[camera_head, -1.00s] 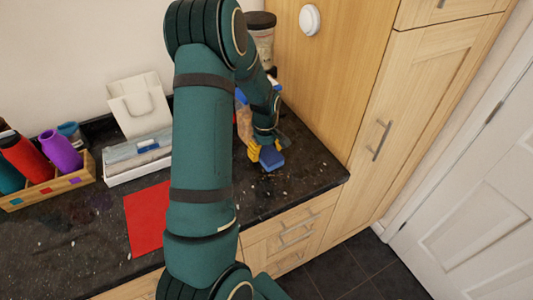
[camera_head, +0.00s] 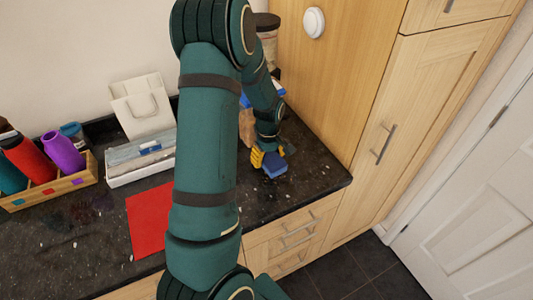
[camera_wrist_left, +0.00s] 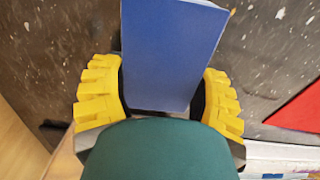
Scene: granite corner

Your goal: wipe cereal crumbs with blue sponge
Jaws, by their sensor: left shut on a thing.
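The blue sponge (camera_head: 274,164) is held in my left gripper (camera_head: 265,161) over the dark granite counter, near its right front corner. In the left wrist view the sponge (camera_wrist_left: 170,50) stands between the yellow fingers of my left gripper (camera_wrist_left: 162,95), which are shut on it. Whether the sponge touches the counter is hard to tell. Small pale crumbs (camera_wrist_left: 281,13) dot the counter in the wrist view, and pale specks also lie around the gripper in the head view. My right gripper is not in view.
A red mat (camera_head: 148,222) lies at the counter's front, partly behind my arm. A tall wooden cabinet (camera_head: 335,70) bounds the counter's right side.

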